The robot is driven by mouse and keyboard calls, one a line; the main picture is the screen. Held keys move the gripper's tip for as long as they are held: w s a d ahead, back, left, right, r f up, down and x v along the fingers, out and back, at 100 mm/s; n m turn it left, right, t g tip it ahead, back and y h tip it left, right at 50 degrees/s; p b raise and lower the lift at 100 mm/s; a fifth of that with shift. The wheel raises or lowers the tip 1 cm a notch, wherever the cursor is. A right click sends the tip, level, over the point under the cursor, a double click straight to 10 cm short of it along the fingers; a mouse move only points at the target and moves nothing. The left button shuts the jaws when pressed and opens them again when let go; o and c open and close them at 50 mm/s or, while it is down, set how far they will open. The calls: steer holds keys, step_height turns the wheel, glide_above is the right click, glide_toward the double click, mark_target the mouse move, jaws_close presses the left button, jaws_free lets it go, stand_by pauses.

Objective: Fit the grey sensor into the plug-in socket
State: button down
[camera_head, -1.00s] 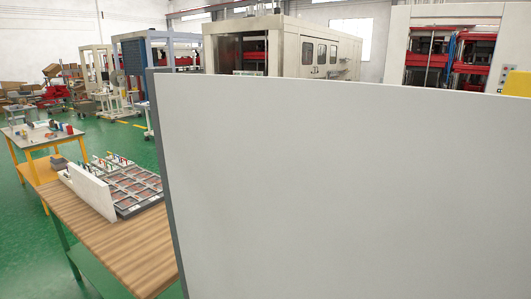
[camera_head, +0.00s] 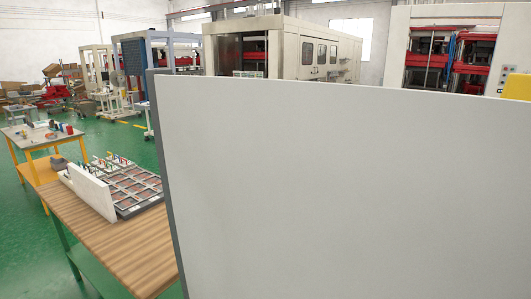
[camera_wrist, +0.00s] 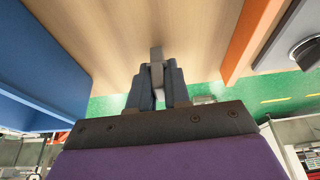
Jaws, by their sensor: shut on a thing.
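My gripper (camera_wrist: 157,88) shows in the wrist view, its two dark blue-grey fingers shut on a small grey block, the grey sensor (camera_wrist: 156,54). The sensor sticks out past the fingertips toward a light wood surface (camera_wrist: 130,25). I cannot tell whether it touches that surface. The plug-in socket is not recognisable in either view. My gripper does not show in the head view.
In the head view a large white panel (camera_head: 340,190) hides most of the scene. Left of it, a wooden table (camera_head: 120,240) carries a compartment tray (camera_head: 127,214). The wrist view shows a blue panel (camera_wrist: 45,70) at left and an orange bar (camera_wrist: 250,40) at right.

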steer(key=shift+r+p, duration=0.65)
steer(key=shift+r, duration=1.5)
